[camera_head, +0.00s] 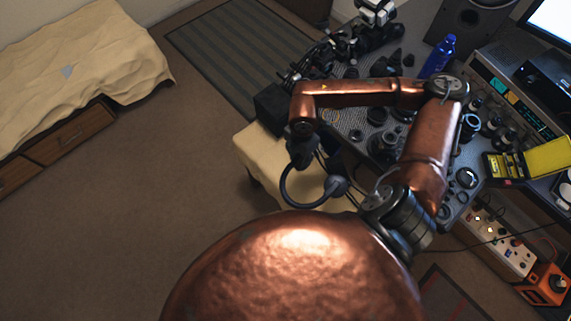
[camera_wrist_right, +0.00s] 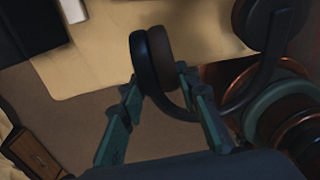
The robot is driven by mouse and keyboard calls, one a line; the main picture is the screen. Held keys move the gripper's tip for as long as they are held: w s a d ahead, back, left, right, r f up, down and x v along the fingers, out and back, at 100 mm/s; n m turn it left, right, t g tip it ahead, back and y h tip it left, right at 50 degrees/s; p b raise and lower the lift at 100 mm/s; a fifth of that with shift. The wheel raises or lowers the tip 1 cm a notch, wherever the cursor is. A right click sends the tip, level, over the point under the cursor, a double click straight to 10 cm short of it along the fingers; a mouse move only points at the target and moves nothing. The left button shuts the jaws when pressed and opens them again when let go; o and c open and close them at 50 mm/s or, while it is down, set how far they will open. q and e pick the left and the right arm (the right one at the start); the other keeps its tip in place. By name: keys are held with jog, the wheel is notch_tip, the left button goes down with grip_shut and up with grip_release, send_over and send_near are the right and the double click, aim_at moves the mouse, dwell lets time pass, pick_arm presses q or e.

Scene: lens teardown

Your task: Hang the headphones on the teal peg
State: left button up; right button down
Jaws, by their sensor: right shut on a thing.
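The band (camera_wrist_right: 262,82) curves to the right, and the other ear cup (camera_wrist_right: 275,22) is at the upper right. I cannot make out the teal peg in either view. My left gripper is not in view.
A crowded workbench (camera_head: 352,135) with lens parts lies to the right, with a blue bottle (camera_head: 437,56) and a yellow case (camera_head: 546,156). The cream-covered seat (camera_head: 262,160) is close to the headphones. Open carpet (camera_head: 130,210) lies to the left.

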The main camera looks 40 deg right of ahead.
dwell(0.3)
